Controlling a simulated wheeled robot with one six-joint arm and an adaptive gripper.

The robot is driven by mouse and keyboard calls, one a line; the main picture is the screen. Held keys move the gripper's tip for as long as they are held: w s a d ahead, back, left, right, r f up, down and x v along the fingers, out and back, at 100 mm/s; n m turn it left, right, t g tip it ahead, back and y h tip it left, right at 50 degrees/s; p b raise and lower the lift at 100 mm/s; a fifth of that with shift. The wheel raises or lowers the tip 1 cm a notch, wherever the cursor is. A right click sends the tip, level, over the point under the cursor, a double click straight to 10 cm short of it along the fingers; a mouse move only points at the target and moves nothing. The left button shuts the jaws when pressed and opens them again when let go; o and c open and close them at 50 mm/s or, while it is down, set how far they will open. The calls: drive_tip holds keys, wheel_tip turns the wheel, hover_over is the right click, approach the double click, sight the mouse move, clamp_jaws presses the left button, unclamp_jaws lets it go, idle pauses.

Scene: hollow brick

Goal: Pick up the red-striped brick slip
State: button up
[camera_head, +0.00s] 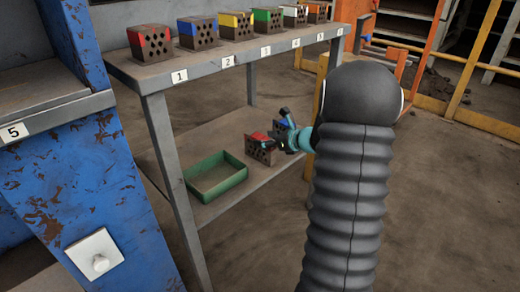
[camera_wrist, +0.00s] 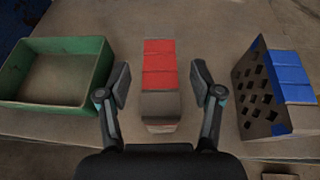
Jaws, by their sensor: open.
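The red-striped brick slip (camera_wrist: 159,98) is a narrow grey-brown block with a red band on top. In the wrist view it stands between the two fingers of my open gripper (camera_wrist: 161,86), with a gap on each side. In the head view the slip (camera_head: 261,152) is on the lower shelf, right of a green tray.
The green tray (camera_wrist: 103,72) is left of the slip, and a blue-striped perforated brick (camera_wrist: 262,108) is to its right. Several striped bricks stand on the numbered upper shelf (camera_head: 210,73) above. A blue rusty frame (camera_head: 60,170) is at left.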

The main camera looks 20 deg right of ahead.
drive_tip(key=x, duration=0.2)
drive_tip(key=shift+w+a, duration=0.2)
drive_tip(key=shift+w, duration=0.15)
drive_tip(key=c, duration=1.2)
drive_tip(key=shift+c, duration=0.2)
